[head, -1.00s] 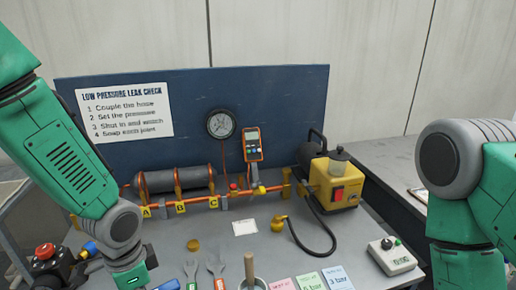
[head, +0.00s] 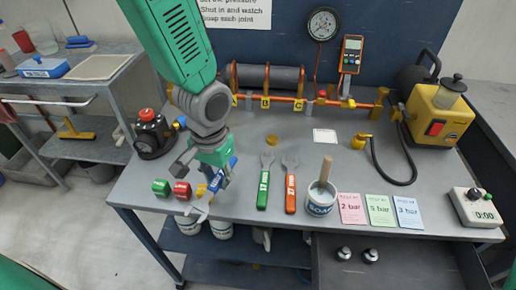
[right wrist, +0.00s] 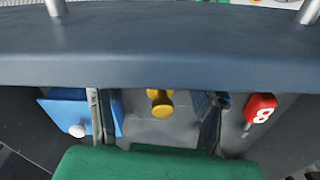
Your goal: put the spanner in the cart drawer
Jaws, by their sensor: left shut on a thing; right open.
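My left gripper (head: 218,178) is shut on a blue-handled spanner (head: 231,164), tilted with its grey end toward the bench's front left edge. Two other spanners, green-handled (head: 264,185) and orange-handled (head: 290,190), lie side by side on the bench top. Below the bench's front right edge a dark open compartment (head: 405,274), which looks like a drawer, holds two small silver pieces. My right gripper (right wrist: 154,120) is open in the right wrist view, its fingers apart, below a dark blue edge. It cannot be made out in the head view.
A red and a green roll (head: 161,188) lie by the left gripper. A grey shelf trolley (head: 85,95) stands left. A blue thing (right wrist: 68,112) and red tag (right wrist: 262,108) flank the right fingers.

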